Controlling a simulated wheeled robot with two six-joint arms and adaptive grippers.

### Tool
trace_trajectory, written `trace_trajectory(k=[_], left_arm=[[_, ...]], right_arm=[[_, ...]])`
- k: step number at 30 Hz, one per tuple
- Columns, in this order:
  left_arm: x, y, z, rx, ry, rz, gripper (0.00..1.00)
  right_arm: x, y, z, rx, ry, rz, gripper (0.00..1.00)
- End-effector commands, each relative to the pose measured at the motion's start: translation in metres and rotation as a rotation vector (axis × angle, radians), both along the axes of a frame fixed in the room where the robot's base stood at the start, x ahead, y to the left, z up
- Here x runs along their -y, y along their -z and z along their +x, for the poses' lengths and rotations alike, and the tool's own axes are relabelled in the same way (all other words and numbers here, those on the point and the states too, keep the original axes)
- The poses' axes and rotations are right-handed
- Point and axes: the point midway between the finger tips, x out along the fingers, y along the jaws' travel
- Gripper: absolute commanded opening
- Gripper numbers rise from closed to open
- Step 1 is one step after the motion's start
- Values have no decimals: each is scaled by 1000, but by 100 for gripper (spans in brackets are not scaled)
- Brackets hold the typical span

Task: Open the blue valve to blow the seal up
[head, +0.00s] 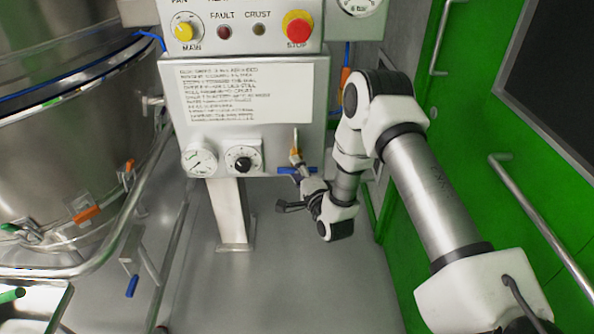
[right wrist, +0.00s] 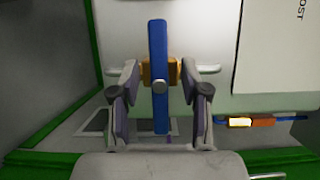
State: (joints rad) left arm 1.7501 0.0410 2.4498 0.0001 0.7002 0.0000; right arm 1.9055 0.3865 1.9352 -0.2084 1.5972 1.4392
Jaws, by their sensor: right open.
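The blue valve handle (head: 288,170) sits at the lower right edge of the white control box and lies across the picture in the head view. A brass fitting (head: 296,154) shows just above it. In the right wrist view the blue handle (right wrist: 159,100) stands upright in the picture, in front of its brass body (right wrist: 146,71). My right gripper (head: 306,186) is open, with one finger on each side of the handle. A gap shows between each finger and the handle. In the head view the gripper partly hides the handle. My left gripper is out of view.
The control box carries a text placard (head: 238,92), a pressure gauge (head: 200,161), a black knob (head: 242,158) and a red stop button (head: 298,27). A steel vessel (head: 75,150) with rails stands left. A green door (head: 470,130) is close on the right. The floor below is clear.

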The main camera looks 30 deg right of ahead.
Motion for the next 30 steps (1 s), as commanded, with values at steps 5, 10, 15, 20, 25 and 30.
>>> trace_trajectory(k=[5,10,15,20,25,30], left_arm=[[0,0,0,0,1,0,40],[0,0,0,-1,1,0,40],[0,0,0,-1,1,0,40],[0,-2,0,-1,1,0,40],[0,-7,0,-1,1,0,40],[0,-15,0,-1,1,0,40]], right_arm=[[0,0,0,-1,0,0,39],[0,0,0,-1,0,-1,0],[0,0,0,-1,-1,-2,0],[0,0,0,-11,-1,-16,0],[-1,-1,0,-40,-2,-63,0],[-1,-2,-1,-95,-4,-151,0]])
